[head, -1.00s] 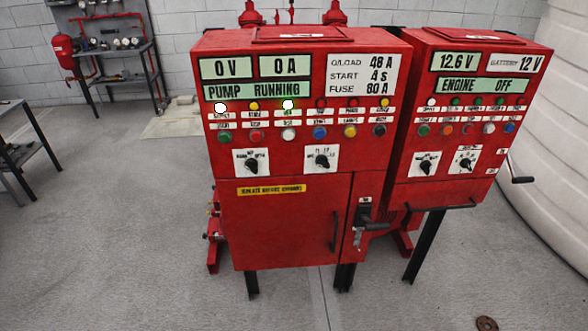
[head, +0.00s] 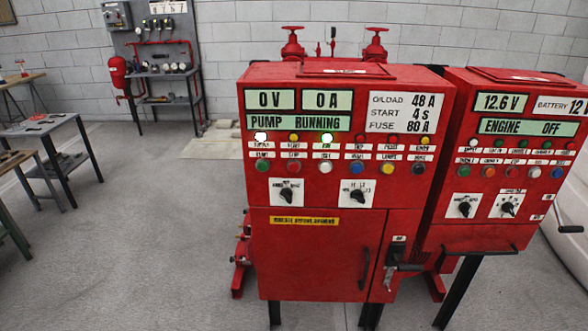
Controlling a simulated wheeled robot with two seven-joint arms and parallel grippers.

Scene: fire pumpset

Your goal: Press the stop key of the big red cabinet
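The big red cabinet (head: 330,238) stands in the middle of the head view. Its displays read 0 V, 0 A and PUMP RUNNING (head: 298,123). Neither of my grippers is in view.
A smaller red cabinet (head: 510,165) reading ENGINE OFF stands close at the right. Handles (head: 364,269) stick out from the big cabinet's lower front. Worktables (head: 45,128) stand at the left. The floor left of the cabinet is clear.

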